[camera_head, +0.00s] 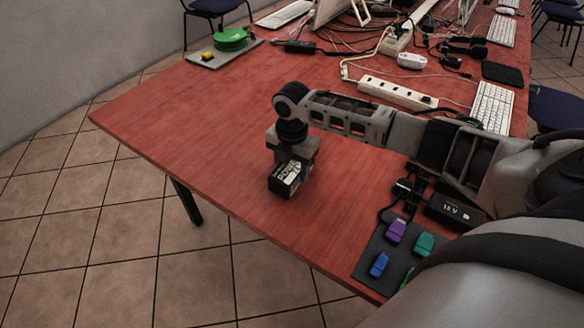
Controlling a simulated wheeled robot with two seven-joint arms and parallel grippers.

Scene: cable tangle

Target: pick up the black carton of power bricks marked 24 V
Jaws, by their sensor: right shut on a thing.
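My right gripper (292,155) points down over the red table and is shut on a small black carton (286,180) with white lettering on its side. The lettering is too small to read fully. The gripper covers the carton's upper part. I cannot tell whether the carton touches the table or hangs just above it. A black power brick (456,210) with white print that looks like 19 V or similar lies at the right, partly beside my arm. My left gripper is not in view.
A dark mat (370,262) with purple, teal and blue pieces lies at the front edge. A white power strip (397,93), cables and keyboards (492,107) crowd the back right. The table's left middle (200,115) is clear.

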